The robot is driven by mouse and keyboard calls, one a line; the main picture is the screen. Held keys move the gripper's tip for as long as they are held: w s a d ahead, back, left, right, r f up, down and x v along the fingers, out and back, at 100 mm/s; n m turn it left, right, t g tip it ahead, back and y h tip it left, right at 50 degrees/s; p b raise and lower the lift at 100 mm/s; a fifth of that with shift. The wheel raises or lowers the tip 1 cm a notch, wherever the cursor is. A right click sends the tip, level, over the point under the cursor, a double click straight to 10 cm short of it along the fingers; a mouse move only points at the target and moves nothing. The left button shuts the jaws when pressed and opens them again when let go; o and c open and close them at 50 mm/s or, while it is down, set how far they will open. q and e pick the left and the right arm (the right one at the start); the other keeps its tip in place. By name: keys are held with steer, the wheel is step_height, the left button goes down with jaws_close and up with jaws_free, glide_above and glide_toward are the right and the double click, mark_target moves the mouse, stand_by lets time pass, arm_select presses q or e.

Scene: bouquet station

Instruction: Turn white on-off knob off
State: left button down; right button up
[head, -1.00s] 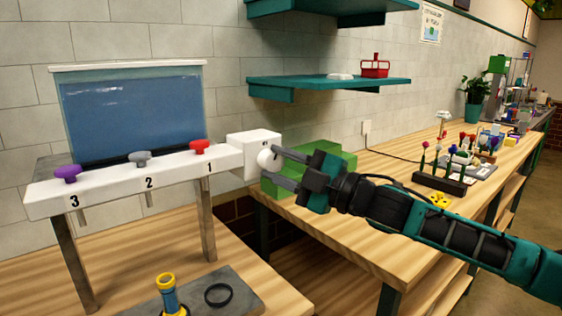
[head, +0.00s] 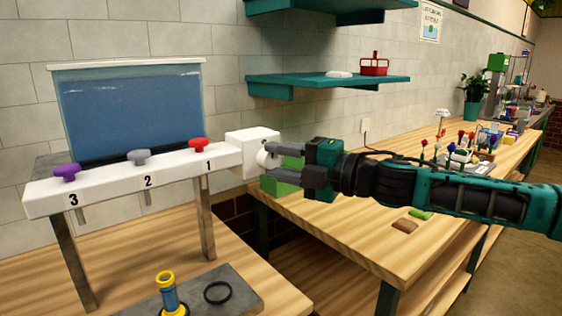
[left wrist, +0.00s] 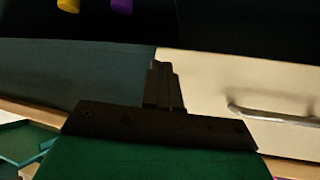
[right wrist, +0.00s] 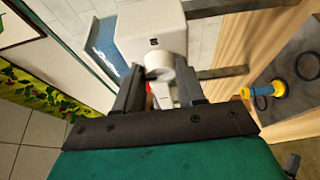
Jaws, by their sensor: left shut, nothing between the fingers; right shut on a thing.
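The white on-off knob (head: 264,158) sits on the right end box (head: 252,143) of the white dispenser bar (head: 120,180). It also shows in the right wrist view (right wrist: 159,66). My right gripper (head: 277,163) reaches it from the right and is shut on the knob, one finger on each side. The fingers hide part of the knob in the head view. My left gripper (left wrist: 163,80) shows only in the left wrist view. Its fingers are together, empty, and far from the knob.
Purple (head: 66,172), grey (head: 139,157) and red (head: 199,145) knobs sit along the bar above the numbers 3, 2 and 1. A water tank (head: 130,112) stands behind. A blue and yellow tube (head: 168,293) and a black ring (head: 218,292) are below. A green block (head: 282,186) sits near my right gripper.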

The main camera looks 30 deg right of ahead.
stand_by(0.5)
steer(key=o, duration=1)
steer(key=shift+o, duration=0.2)
